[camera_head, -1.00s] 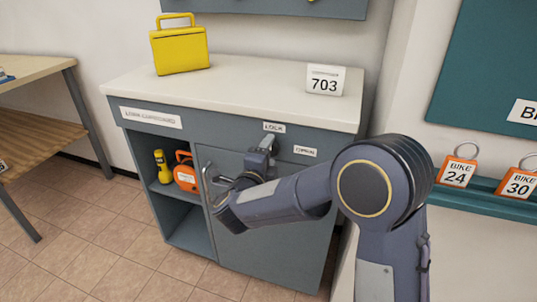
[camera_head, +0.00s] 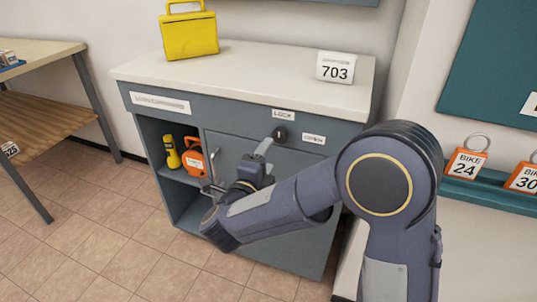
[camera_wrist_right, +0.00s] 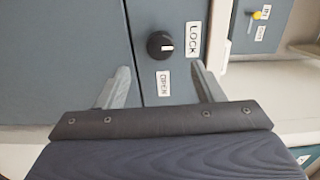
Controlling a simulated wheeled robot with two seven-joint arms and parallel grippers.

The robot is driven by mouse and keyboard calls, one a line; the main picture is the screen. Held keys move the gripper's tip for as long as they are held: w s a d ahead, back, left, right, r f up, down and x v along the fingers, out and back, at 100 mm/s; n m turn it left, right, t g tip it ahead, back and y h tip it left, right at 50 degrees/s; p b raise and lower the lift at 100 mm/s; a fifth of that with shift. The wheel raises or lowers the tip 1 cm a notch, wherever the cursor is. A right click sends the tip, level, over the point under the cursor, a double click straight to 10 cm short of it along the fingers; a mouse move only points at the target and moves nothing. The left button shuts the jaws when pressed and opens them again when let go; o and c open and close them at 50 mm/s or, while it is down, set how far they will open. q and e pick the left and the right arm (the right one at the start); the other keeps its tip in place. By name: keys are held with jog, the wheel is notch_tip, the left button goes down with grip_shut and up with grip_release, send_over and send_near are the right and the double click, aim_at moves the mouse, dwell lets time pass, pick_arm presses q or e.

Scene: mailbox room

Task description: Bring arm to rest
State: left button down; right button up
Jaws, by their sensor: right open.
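My right arm reaches in from the lower right in the head view. My right gripper (camera_head: 264,147) is in front of the grey cupboard (camera_head: 345,110), just below and left of the black lock knob (camera_head: 280,133). In the right wrist view the fingers of the gripper (camera_wrist_right: 160,68) are apart with nothing between them. The knob (camera_wrist_right: 160,44) shows beyond the fingertips, with the LOCK label (camera_wrist_right: 194,39) and the OPEN label (camera_wrist_right: 163,84) beside it. The gripper appears clear of the knob. My left gripper is not in view.
The cupboard door (camera_head: 232,150) looks closed, its handle partly hidden by my arm. A yellow torch (camera_head: 172,152) and an orange item (camera_head: 193,158) sit in the open shelf. A yellow box (camera_head: 190,36) and the 703 sign (camera_head: 335,67) stand on top. Orange bike tags (camera_head: 466,164) hang at right.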

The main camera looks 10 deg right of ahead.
dwell(0.3)
jog(key=s+d+r+n+y, duration=0.3)
jog(key=r+n+y, duration=0.1)
jog(key=n+y, duration=0.75)
jog(key=s+d+f+n+g+y, duration=0.1)
jog(key=s+d+f+n+g, duration=0.2)
jog(key=s, duration=0.6)
jog(key=s+d+f+n+g+y, duration=0.1)
jog(key=s+f+n+g, duration=0.3)
jog(key=s, duration=0.4)
jog(key=s+d+f+n+g, duration=0.2)
jog(key=s+f+n, duration=0.2)
jog(key=s, duration=0.5)
notch_tip(320, 180, up, 25)
jog(key=p, duration=2.5)
jog(key=shift+w+a, duration=0.2)
jog(key=shift+a, duration=0.15)
